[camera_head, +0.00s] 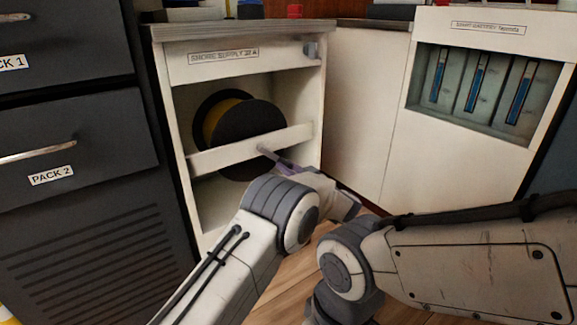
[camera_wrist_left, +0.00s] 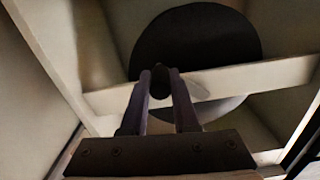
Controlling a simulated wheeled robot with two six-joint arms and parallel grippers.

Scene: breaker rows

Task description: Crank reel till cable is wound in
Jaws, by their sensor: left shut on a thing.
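The reel (camera_head: 252,122) is a large dark disc with yellow cable (camera_head: 212,122) wound behind its front flange. It sits inside a white cabinet (camera_head: 182,110), behind a white crossbar (camera_head: 220,155). My left gripper (camera_head: 268,153) reaches to the crossbar from the front, with its fingers mostly hidden behind my wrist. In the left wrist view the reel's dark disc (camera_wrist_left: 200,40) fills the top middle. There my left gripper (camera_wrist_left: 160,76) is shut on a dark, rounded crank handle (camera_wrist_left: 160,84) in front of the crossbar. My right gripper is out of view.
Dark drawers (camera_head: 75,140) labelled PACK 1 and PACK 2 stand at the left. A white cabinet with blue-striped units (camera_head: 478,85) stands at the right. My right arm crosses the lower right, close to my left arm. Some wooden floor shows between.

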